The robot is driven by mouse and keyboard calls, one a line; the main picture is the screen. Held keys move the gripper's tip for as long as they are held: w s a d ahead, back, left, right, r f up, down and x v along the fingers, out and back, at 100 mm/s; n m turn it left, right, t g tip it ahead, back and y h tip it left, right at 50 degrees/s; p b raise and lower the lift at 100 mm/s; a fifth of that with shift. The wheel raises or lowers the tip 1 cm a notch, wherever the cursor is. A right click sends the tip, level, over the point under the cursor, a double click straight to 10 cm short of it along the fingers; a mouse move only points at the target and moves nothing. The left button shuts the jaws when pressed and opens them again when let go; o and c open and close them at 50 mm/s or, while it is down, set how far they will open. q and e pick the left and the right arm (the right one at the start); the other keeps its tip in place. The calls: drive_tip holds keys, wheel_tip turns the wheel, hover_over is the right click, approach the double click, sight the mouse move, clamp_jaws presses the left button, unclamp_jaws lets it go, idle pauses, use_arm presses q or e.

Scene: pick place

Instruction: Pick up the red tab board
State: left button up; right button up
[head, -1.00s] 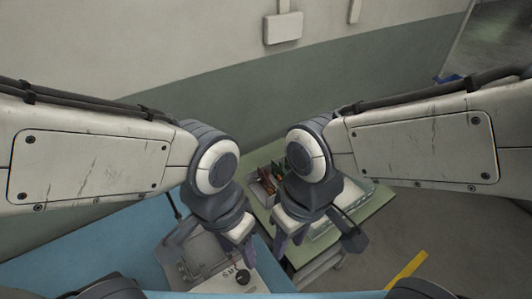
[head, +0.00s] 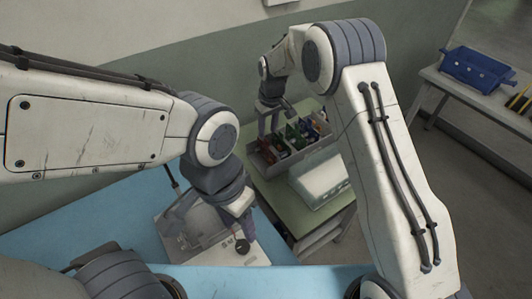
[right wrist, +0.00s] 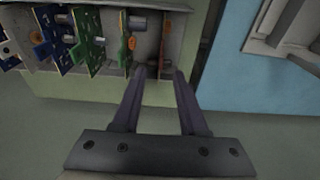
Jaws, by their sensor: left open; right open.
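Several upright circuit boards stand in a grey slotted bin (head: 262,160) on the green table. My right gripper (head: 270,122) is open and empty at the bin's back-left end. In the right wrist view its two fingers (right wrist: 160,82) point at the end of the bin, right of the green board.
A white tray (head: 320,185) lies in front of the bin on the green table (head: 275,195). A device with a black knob (head: 242,247) sits on the blue table (head: 90,225) below my left gripper.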

sight(266, 145)
wheel_tip(266, 145, down, 3)
drive_tip(key=shift+w+a+f, duration=0.15)
drive_tip(key=shift+f, duration=0.05)
drive_tip(key=shift+f+p, duration=0.6)
wheel_tip(266, 145, down, 4)
drive_tip(key=shift+w+a+r+p, duration=0.1)
drive_tip(key=shift+r+p, duration=0.1)
drive_tip(key=shift+p, duration=0.45)
drive_tip(key=shift+f, duration=0.35)
clamp_jaws()
